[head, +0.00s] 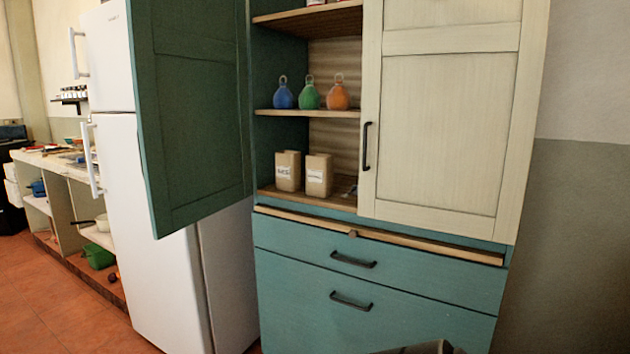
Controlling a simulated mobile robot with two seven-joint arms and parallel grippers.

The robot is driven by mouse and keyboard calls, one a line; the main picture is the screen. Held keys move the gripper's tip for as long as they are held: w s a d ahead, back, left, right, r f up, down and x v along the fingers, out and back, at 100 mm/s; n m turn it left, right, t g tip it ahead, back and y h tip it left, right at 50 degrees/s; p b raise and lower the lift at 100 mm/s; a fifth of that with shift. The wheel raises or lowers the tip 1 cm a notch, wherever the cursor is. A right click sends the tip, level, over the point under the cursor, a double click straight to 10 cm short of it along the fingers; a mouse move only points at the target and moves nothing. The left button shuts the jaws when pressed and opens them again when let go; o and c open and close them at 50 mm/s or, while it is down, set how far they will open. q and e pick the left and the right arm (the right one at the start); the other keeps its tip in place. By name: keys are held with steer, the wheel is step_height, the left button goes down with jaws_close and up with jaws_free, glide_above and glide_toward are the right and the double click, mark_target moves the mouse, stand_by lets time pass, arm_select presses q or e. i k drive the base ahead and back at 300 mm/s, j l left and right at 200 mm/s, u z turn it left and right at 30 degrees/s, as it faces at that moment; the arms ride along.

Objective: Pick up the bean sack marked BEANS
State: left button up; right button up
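Two tan sacks with white labels stand upright side by side on the lower shelf of the cupboard. The left sack (288,170) and the right sack (319,175) look much alike. The print on both labels is too small to read with certainty, so I cannot tell which one is marked BEANS. Neither of my grippers shows in the head view. A small dark and grey piece, likely part of me, shows at the bottom edge, right of the middle.
The green left door (192,110) stands open; the cream right door (440,130) is shut and covers the right half. Blue (283,97), green (309,97) and orange (339,96) ringed-top items stand on the shelf above. A white fridge (150,230) is at left. Drawers (300,305) below are shut.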

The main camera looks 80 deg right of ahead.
mark_target(319, 167)
steer(key=i+z, duration=0.15)
steer(key=z, duration=1.4)
steer(key=k+j, duration=0.05)
